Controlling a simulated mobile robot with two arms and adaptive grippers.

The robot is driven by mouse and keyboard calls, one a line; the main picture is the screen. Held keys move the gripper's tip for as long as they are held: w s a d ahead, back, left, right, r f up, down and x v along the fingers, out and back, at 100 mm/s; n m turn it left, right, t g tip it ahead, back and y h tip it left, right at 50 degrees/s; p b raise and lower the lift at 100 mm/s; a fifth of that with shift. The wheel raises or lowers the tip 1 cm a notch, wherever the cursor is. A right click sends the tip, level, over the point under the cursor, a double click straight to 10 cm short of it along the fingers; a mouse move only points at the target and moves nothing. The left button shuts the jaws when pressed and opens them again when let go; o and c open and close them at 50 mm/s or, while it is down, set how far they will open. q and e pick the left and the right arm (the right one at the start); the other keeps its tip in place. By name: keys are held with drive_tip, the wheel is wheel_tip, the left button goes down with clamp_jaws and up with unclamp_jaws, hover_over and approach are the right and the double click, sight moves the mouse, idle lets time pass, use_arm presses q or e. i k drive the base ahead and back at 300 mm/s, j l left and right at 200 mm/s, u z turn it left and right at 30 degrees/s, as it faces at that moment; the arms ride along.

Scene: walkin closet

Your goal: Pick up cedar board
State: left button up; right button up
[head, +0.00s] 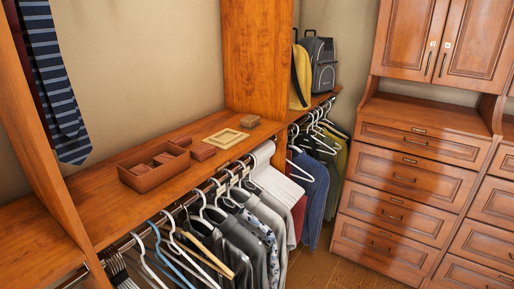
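Several small wooden or leather-like pieces lie on the long wooden shelf (110,215); I cannot tell for sure which is the cedar board. A light tan flat rectangular piece (226,138) with a raised or framed edge lies toward the right part of the shelf. A reddish-brown block (203,152) sits just left of it. A small brown block (250,121) sits behind it to the right. An open brown box (135,182) at the left holds a few reddish-brown blocks (163,158). Neither of my grippers is in view.
Clothes on white hangers (203,213) hang from a rod below the shelf's front edge. A wooden upright panel (258,60) closes the shelf's right end. Striped ties (55,90) hang at the left. A backpack (320,65) stands beyond the panel; drawers (405,175) fill the right.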

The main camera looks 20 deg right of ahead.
sight(288, 153)
drive_tip(key=i+l+u, duration=0.1)
drive_tip(key=l, duration=0.35)
drive_tip(key=i+l+u, duration=0.15)
drive_tip(key=l, duration=0.35)
drive_tip(key=i+l+u, duration=0.1)
drive_tip(key=l, duration=0.4)
drive_tip(key=i+l+u, duration=0.15)
drive_tip(key=l, duration=0.35)
drive_tip(key=i+l+u, duration=0.1)
drive_tip(key=l, duration=0.4)
drive_tip(key=i, duration=0.05)
